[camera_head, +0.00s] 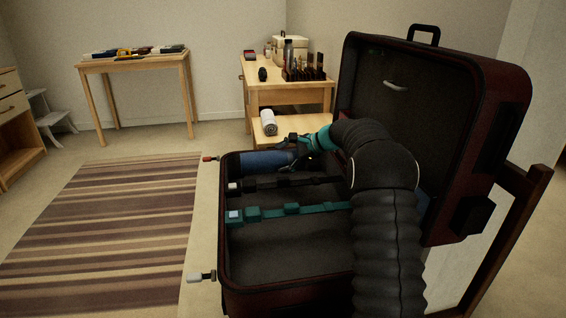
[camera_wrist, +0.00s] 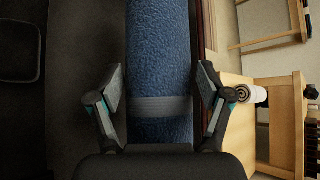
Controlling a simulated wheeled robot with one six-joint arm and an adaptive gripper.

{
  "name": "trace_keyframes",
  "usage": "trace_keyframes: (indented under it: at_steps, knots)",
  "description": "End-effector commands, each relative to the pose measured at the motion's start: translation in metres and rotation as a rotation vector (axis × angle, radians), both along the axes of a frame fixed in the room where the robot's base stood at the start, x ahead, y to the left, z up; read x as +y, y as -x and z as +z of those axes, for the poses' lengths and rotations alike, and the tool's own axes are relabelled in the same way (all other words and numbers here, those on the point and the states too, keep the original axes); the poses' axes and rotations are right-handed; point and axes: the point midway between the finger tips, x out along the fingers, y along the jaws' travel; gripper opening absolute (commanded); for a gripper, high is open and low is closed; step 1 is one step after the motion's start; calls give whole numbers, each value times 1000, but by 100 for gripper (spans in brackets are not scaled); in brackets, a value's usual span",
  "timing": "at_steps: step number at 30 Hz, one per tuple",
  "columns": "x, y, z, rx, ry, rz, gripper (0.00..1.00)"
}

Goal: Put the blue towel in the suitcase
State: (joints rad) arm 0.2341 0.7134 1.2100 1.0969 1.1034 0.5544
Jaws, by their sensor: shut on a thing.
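The rolled blue towel (camera_head: 265,161) lies at the far side inside the open suitcase (camera_head: 222,235), along its wall. In the wrist view the blue towel (camera_wrist: 158,50) runs up the middle, with a grey band around it between my fingers. The towel's right end is hidden behind my arm in the head view.
The suitcase lid (camera_head: 430,120) stands open on the right. Teal and black straps (camera_head: 290,210) cross the suitcase interior. A wooden table (camera_head: 290,90) with a bottle and small items stands behind, with a white roll (camera_head: 268,122) on its lower shelf. A striped rug (camera_head: 100,230) lies left.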

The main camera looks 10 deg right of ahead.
Motion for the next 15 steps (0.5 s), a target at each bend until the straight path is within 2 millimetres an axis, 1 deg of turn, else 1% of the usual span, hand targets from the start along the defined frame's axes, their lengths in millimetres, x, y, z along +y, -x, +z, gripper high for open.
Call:
trace_keyframes:
  at_steps: [1,3,11,15]
  knots:
    - [0,0,-8,3,-1,-1,38]
    - [0,0,-14,1,-1,-1,38]
    - [0,0,-15,-1,0,-1,38]
    - [0,0,-19,-1,0,-1,38]
